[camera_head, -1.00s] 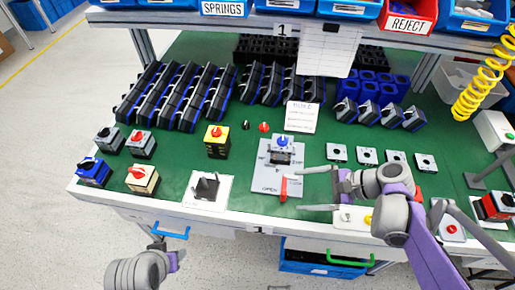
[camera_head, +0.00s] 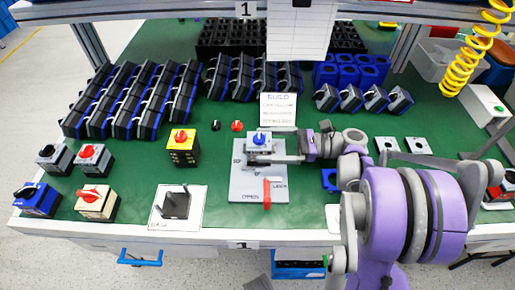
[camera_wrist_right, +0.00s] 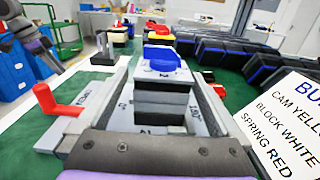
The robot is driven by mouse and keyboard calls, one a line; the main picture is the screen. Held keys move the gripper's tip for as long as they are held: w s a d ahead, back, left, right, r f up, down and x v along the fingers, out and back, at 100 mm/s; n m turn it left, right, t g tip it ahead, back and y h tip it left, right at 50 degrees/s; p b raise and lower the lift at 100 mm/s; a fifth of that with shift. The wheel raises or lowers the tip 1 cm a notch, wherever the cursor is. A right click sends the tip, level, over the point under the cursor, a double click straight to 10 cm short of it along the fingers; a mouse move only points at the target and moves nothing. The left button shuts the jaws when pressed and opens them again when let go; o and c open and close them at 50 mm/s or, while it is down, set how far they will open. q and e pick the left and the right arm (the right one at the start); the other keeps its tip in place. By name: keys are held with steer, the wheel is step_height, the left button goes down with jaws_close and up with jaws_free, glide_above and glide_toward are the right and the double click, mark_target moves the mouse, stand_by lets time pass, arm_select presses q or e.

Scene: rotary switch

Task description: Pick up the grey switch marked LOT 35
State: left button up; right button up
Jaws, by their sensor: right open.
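A grey switch with a blue knob (camera_head: 259,141) stands upright on the grey fixture plate (camera_head: 245,190); it also shows in the right wrist view (camera_wrist_right: 162,75). Its lot marking is not readable. My right gripper (camera_head: 270,152) is open, with its fingers extending along either side of this switch. Contact cannot be told. Two other grey switches stand at the left, one with a black knob (camera_head: 52,158) and one with a red knob (camera_head: 92,158); I cannot read their markings.
The red lever (camera_head: 266,192) rises from the fixture's front. A white-based black stand (camera_head: 176,203) is left of it. A yellow switch (camera_head: 183,147), a blue switch (camera_head: 38,198) and a cream switch (camera_head: 96,202) stand further left. A paper card (camera_head: 278,110) is behind the fixture.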

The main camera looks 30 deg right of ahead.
steer(key=b+x, duration=0.1)
steer(key=x, duration=0.4)
steer(key=shift+w+a, duration=0.1)
steer(key=shift+w, duration=0.1)
